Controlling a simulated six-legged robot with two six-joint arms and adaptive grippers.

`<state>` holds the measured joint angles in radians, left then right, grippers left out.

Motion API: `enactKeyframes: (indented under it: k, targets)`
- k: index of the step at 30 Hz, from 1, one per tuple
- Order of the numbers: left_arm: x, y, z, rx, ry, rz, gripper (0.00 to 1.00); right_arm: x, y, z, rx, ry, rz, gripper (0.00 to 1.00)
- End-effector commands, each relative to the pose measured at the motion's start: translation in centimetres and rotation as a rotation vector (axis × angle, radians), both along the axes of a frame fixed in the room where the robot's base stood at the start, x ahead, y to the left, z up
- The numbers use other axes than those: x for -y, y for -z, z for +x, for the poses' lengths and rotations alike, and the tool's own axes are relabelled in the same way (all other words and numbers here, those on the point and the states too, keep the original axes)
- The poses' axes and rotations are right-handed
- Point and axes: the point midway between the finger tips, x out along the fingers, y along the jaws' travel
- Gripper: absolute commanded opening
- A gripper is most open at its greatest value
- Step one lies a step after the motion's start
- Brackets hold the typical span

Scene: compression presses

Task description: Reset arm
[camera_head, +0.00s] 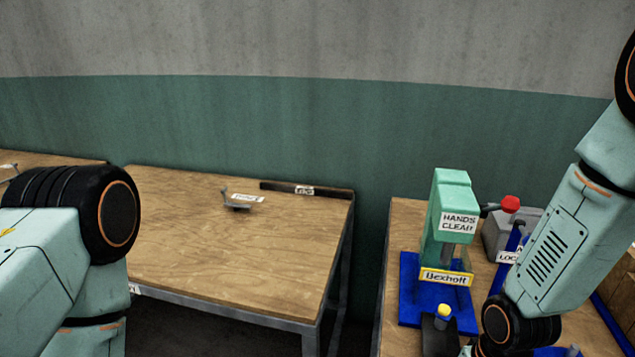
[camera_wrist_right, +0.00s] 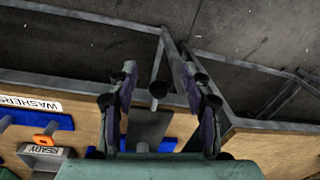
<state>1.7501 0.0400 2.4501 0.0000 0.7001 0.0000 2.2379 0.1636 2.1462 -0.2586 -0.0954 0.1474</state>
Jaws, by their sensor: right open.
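My right arm (camera_head: 555,245) reaches down from the right edge over the right bench in the head view, its wrist near the lower edge. Beyond the fingers are the bench edge, the metal frame and the grey floor. My left arm (camera_head: 60,260) is folded at the left in the head view. Its gripper is out of the picture.
A green press (camera_head: 452,205) marked "HANDS CLEAR" stands on a blue base, left of my right arm. The middle bench (camera_head: 230,245) is mostly bare. In the wrist view, a "READY" holder (camera_wrist_right: 45,155) lies left.

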Motion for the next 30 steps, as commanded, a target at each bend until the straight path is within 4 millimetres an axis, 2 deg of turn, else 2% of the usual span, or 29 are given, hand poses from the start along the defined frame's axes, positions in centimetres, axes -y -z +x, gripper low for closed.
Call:
enactKeyframes:
  k: [1,3,9,15,18,21,25,30]
  targets:
    - [0.0,2.0,0.0,0.0,0.0,0.0,0.55,-0.4,3.4,-1.6,-0.014,0.002,0.005,0.49]
    - [0.0,3.6,0.0,0.0,0.0,0.0,0.55,-0.8,6.4,-3.3,-0.014,0.007,0.011,0.49]
    - [0.0,7.8,0.0,0.0,0.0,0.0,0.55,-1.7,14.2,-8.5,-0.017,0.022,0.013,0.49]
    - [0.0,11.8,0.0,0.0,0.0,0.0,0.55,-1.6,20.5,-13.9,-0.016,0.028,-0.017,0.49]
    - [0.0,13.3,0.0,0.0,0.0,0.0,0.55,-1.4,22.6,-16.1,-0.014,0.028,-0.038,0.49]
    - [0.1,14.3,0.0,0.0,0.0,0.0,0.55,-1.2,23.9,-17.6,-0.01,0.023,-0.055,0.49]
    - [0.0,14.8,0.0,0.0,0.0,0.0,0.55,-1.0,24.5,-18.6,-0.006,0.021,-0.068,0.49]
    - [0.1,14.7,0.0,0.0,0.0,0.0,0.55,-0.9,24.5,-18.7,-0.003,0.02,-0.071,0.49]
